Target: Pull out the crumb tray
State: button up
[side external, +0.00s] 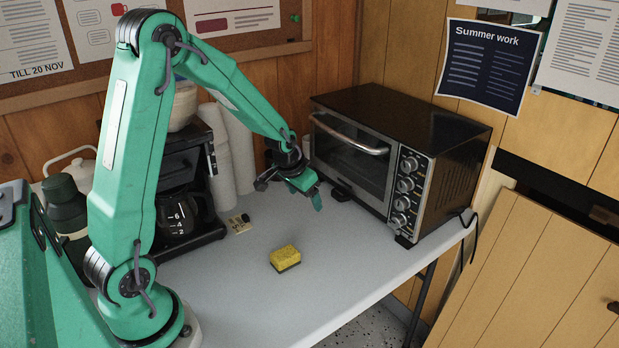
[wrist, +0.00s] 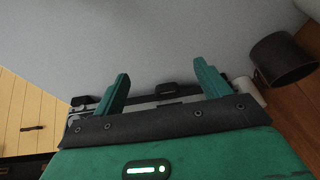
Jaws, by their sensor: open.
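The toaster oven (side external: 405,130) stands at the back right of the table in the side view, its glass door shut. A black tab (side external: 340,191) juts out low under the door and looks like the crumb tray's handle; the tray itself is hidden. In the wrist view the tab (wrist: 167,89) shows between the fingers, beyond the palm. My gripper (side external: 316,198) is open and empty, in front of the oven's lower left and apart from the tab in the side view. Its two green fingers (wrist: 161,72) are spread wide in the wrist view.
A yellow sponge (side external: 285,257) lies on the table (side external: 235,290) in front of the oven. A coffee maker (side external: 185,185), white rolls (side external: 238,150) and a dark flask (side external: 66,212) stand at the left. The table's right edge is near the oven. The table between is mostly clear.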

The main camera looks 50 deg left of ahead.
send_over(337, 194)
jog(key=s, duration=0.2)
jog(key=shift+d+f, duration=0.15)
jog(key=shift+d, duration=0.05)
jog(key=x, duration=0.3)
jog(key=shift+d, duration=0.1)
jog(key=shift+x, duration=0.9)
jog(key=c, duration=1.4)
jog(key=shift+o, duration=0.2)
